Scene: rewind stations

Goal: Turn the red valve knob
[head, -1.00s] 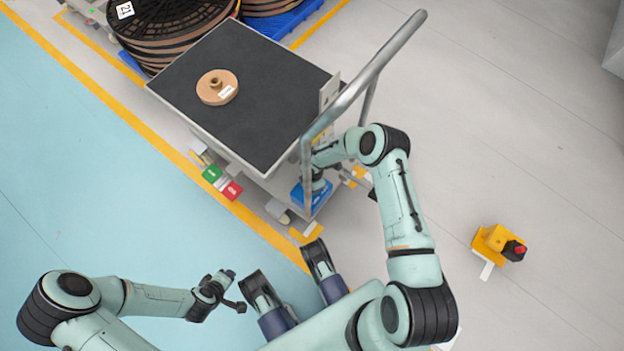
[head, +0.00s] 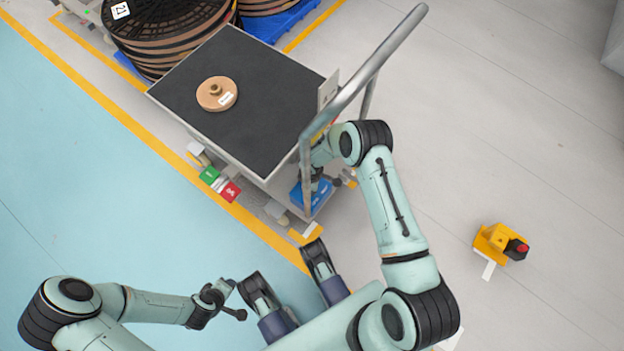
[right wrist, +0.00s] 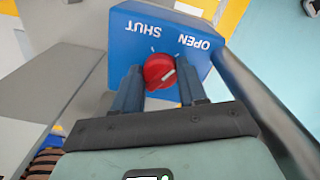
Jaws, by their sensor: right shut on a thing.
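The red valve knob (right wrist: 159,71) sits on a blue box (right wrist: 135,45) lettered SHUT and OPEN in the right wrist view. My right gripper (right wrist: 160,78) is shut on the knob, one finger on each side. In the head view the blue box (head: 316,196) is low at the cart's handle end, and the knob is not clearly visible there. My right gripper (head: 320,178) is partly hidden behind the handle post. My left gripper (head: 240,300) has its fingers apart and is empty, far from the box.
The cart (head: 235,110) has a dark top with a small brown reel (head: 209,97) on it. Its metal handle (head: 375,65) rises close beside my right arm. Large reels (head: 165,45) stand behind. A yellow device (head: 497,240) is on the otherwise clear floor at right.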

